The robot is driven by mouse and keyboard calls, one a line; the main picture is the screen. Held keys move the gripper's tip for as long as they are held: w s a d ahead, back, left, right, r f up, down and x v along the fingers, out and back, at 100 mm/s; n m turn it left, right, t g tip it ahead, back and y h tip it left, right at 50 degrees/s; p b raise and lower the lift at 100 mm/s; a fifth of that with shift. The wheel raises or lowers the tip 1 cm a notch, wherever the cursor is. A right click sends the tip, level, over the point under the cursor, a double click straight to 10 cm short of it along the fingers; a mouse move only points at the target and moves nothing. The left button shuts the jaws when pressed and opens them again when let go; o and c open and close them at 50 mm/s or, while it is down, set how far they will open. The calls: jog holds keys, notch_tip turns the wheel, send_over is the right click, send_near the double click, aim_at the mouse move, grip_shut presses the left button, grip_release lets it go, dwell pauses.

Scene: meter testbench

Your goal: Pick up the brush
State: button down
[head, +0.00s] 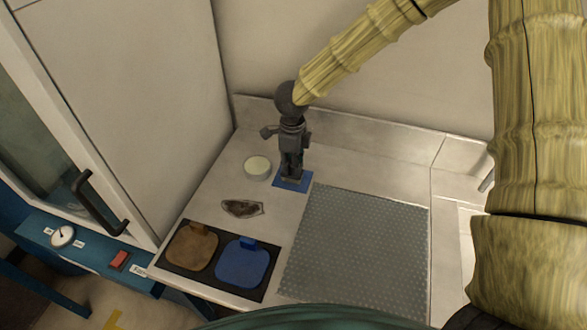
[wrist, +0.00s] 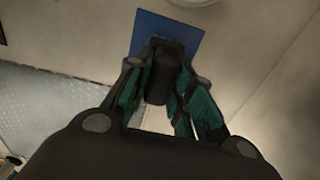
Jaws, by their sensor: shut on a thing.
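The brush (wrist: 158,80) shows in the wrist view as a dark upright handle between my fingers, above a blue square (wrist: 188,28). My gripper (wrist: 160,88) is shut on it, with a teal-lined finger on either side. In the head view my gripper (head: 292,165) points down over the same blue square (head: 281,184) at the back of the bench. There the brush is mostly hidden by the fingers. I cannot tell whether its lower end touches the square.
A round pale dish (head: 257,167) stands just left of the gripper. A small dark irregular piece (head: 241,208) lies in front. A black tray (head: 223,264) holds a brown pad and a blue pad. A grey textured mat (head: 357,250) covers the right side. Walls stand behind and left.

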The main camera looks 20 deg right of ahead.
jog(key=shift+r+b, duration=0.3)
jog(key=shift+r, duration=0.05)
jog(key=shift+s+d+r+b, duration=0.1)
jog(key=shift+s+r+b, duration=0.25)
jog(key=shift+r, duration=0.3)
jog(key=shift+s+d+r+b, duration=0.1)
jog(key=shift+s+r+b, duration=0.15)
jog(key=shift+r, duration=0.35)
jog(key=s+d+b, duration=0.1)
jog(key=s, duration=0.6)
jog(key=s+d+r+b, duration=0.1)
jog(key=s+d+b, duration=0.1)
jog(key=s, duration=0.5)
jog(key=shift+s+d+r, duration=0.2)
jog(key=shift+s+r, duration=0.05)
jog(key=shift+r, duration=0.05)
